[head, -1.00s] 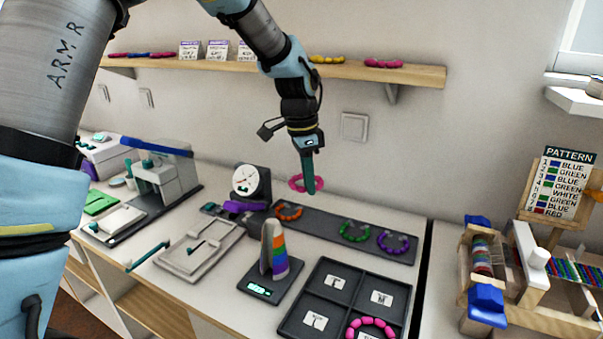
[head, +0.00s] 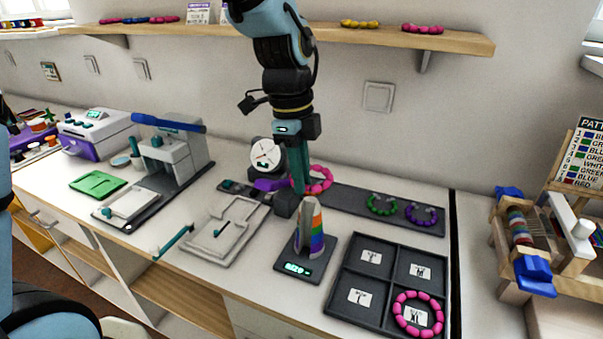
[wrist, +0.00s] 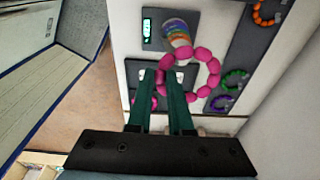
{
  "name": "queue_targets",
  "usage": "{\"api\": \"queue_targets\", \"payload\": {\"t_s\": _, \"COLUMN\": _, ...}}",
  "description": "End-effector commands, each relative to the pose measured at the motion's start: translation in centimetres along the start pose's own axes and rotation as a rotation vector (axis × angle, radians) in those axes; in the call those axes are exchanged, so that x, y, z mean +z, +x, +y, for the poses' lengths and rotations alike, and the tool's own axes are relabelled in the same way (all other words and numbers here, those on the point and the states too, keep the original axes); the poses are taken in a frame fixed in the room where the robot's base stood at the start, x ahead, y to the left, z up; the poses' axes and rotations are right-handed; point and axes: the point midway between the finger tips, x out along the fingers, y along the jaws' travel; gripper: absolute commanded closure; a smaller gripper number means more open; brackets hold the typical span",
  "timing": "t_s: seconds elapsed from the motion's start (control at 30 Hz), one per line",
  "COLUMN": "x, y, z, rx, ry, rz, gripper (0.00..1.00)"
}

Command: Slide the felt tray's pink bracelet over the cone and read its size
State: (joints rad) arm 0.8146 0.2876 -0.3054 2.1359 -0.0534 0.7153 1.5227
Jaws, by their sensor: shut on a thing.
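My gripper (head: 297,188) is shut on the pink bracelet (head: 321,180) and holds it by one side, in the air behind the cone. In the wrist view the pink bracelet (wrist: 214,67) hangs beyond my fingertips (wrist: 160,76), a ring of round beads. The cone (head: 306,228) has coloured bands and stands upright on a dark base with a lit display (head: 297,270), whose text I cannot read surely. In the wrist view the cone (wrist: 178,32) lies just above the ring, partly overlapped by it. The dark felt tray (head: 350,204) carries green (head: 382,205) and purple (head: 421,214) bracelets.
A dark sorting tray (head: 383,278) with labelled compartments stands right of the cone; another pink bracelet (head: 417,314) lies in its front right compartment. A dial gauge (head: 266,157) stands close behind my gripper. A pale board (head: 224,232) lies left of the cone.

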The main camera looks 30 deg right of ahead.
Motion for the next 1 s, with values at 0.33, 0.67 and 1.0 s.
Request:
{"api": "queue_targets", "payload": {"t_s": 0.33, "x": 0.5, "y": 3.6, "z": 0.1, "rx": 0.002, "ry": -0.001, "rz": 0.000, "gripper": 1.00}}
{"api": "queue_targets", "payload": {"t_s": 0.67, "x": 0.9, "y": 6.7, "z": 0.1, "rx": 0.002, "ry": -0.002, "rz": 0.000, "gripper": 1.00}}
{"api": "queue_targets", "payload": {"t_s": 1.0, "x": 1.2, "y": 9.1, "z": 0.0, "rx": 0.001, "ry": -0.003, "rz": 0.000, "gripper": 1.00}}
